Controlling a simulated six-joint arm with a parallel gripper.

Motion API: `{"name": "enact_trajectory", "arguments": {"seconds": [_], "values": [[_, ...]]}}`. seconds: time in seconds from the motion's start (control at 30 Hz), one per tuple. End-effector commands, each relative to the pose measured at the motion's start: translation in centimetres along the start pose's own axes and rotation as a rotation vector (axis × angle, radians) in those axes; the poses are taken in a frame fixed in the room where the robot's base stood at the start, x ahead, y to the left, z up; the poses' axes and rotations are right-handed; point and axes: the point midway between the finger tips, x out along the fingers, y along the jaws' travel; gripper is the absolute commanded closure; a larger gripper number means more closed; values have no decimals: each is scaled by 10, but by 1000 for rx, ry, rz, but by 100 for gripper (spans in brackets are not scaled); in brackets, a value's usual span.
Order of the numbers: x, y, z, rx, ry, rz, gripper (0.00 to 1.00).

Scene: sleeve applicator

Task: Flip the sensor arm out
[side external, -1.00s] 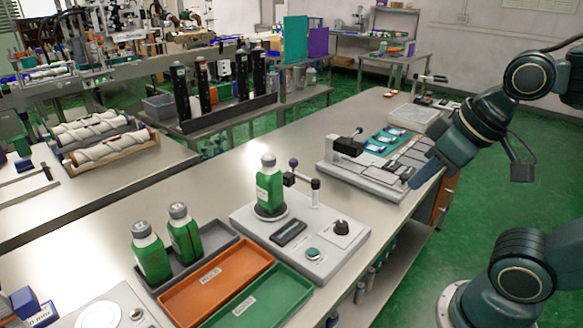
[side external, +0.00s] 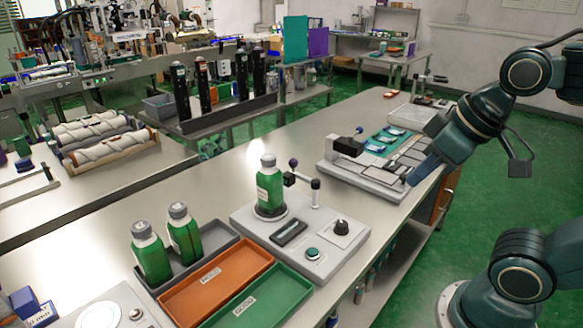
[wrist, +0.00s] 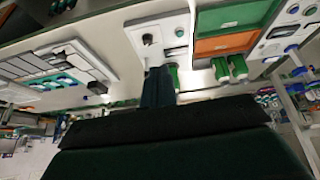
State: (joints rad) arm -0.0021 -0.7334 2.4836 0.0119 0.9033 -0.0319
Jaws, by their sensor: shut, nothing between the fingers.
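The sensor arm (side external: 303,179) is a short bar on an upright post, with a black head and a dark blue knob. It stands on the light grey station (side external: 318,250). Its head points toward the green bottle (side external: 269,187), which stands upright on the station's round seat. My gripper (side external: 409,181) is to the right of the sensor arm and well apart from it, over the edge of the neighbouring label station. In the wrist view, my gripper's fingers (wrist: 158,86) are together and empty. They hide part of the station there; I cannot make out the sensor arm in that view.
An orange tray (side external: 205,286) and a green tray (side external: 262,302) lie left of the station. Two green bottles (side external: 166,242) stand in a grey tray behind them. The label station (side external: 365,178) lies at right. Bare bench separates both stations.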

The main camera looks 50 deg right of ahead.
Motion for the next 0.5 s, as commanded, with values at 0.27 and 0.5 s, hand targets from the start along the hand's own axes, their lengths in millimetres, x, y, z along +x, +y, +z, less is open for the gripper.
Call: {"name": "enact_trajectory", "arguments": {"seconds": [0.27,0.5], "values": [[-2,9,-29,-140,-34,28,100],[-1,21,-68,-333,-84,60,100]]}}
